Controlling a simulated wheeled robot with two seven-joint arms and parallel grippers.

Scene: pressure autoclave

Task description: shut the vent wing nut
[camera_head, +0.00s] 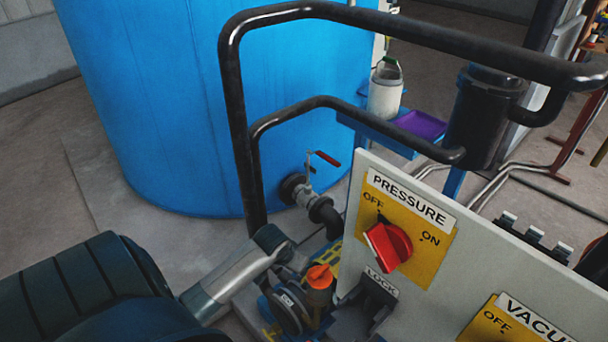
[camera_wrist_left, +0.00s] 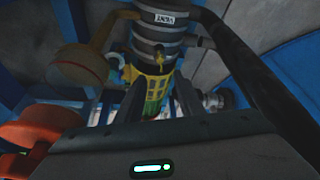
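My left arm comes in from the left in the head view, with its grey wrist (camera_head: 230,280) reaching low towards the pipework; its fingertips cannot be made out there. In the left wrist view my left gripper (camera_wrist_left: 162,92) has two dark fingers standing apart. A yellow and green fitting (camera_wrist_left: 154,82) shows in the gap, beyond or between them; I cannot tell whether they touch it. A grey cylinder with a small white label (camera_wrist_left: 165,17) rises above this fitting. The vent wing nut cannot be clearly picked out. My right gripper is out of view.
A panel (camera_head: 360,180) with a red PRESSURE knob (camera_head: 388,246) stands right of the arm. An orange-capped part (camera_head: 320,277) sits close by. Black rails (camera_head: 237,120) arch above. A blue tank (camera_head: 160,100) with a red-handled valve (camera_head: 327,158) stands behind.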

